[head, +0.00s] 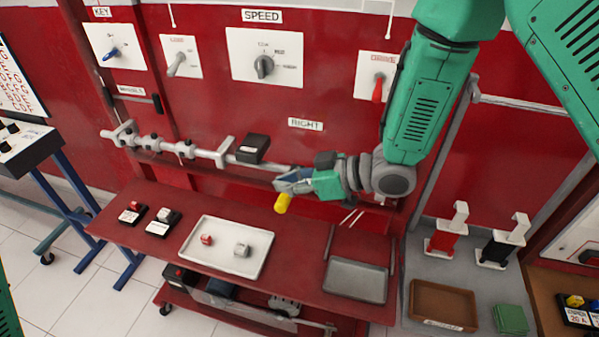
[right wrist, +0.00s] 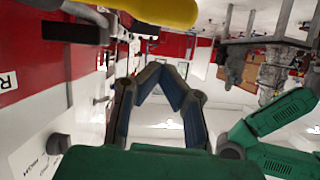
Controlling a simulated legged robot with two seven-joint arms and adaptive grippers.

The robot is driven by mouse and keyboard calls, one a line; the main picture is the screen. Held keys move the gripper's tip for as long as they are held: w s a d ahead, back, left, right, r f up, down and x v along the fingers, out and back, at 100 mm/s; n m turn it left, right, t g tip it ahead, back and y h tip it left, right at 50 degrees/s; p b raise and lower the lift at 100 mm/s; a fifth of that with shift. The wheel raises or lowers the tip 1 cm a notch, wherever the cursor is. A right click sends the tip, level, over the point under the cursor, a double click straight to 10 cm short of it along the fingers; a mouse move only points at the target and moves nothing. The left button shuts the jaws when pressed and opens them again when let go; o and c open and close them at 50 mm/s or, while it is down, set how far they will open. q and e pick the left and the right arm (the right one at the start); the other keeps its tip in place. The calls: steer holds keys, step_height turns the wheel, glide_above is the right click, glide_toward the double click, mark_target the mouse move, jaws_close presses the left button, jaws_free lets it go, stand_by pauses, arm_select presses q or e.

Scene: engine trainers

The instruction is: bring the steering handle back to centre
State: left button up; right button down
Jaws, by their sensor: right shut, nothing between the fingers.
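The steering handle appears to be the grey bar (head: 205,153) along the front of the red panel, with a yellow grip (head: 283,203) at its right end. The grip points down and toward me. My right gripper (head: 279,184) is just above the yellow grip, shut and empty. In the right wrist view the grip (right wrist: 160,10) lies across the top edge, apart from the closed fingertips (right wrist: 160,72). My right arm and gripper hide where the bar meets the grip. My left gripper is not in view.
A black box (head: 253,147) sits on the bar. Above are the speed knob (head: 264,66) and a red lever (head: 377,88). The red bench below holds a white tray (head: 212,265) with two small blocks and a grey tray (head: 357,281). A RIGHT label (head: 305,124) is on the panel.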

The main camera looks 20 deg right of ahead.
mark_target(285, 202)
steer(key=f, duration=0.2)
steer(key=shift+s+d+f, duration=0.25)
steer(key=shift+f, duration=0.15)
steer(key=shift+a, duration=0.55)
steer(key=shift+s+d+f+b, duration=0.1)
steer(key=shift+f+b, duration=0.1)
steer(key=shift+f, duration=0.3)
steer(key=shift+s+d+f+b, duration=0.1)
steer(key=shift+f+b, duration=0.1)
steer(key=shift+f, duration=0.3)
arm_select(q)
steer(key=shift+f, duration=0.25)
arm_select(e)
steer(key=shift+d, duration=0.25)
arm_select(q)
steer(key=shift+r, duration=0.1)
arm_select(e)
steer(key=shift+r, duration=0.15)
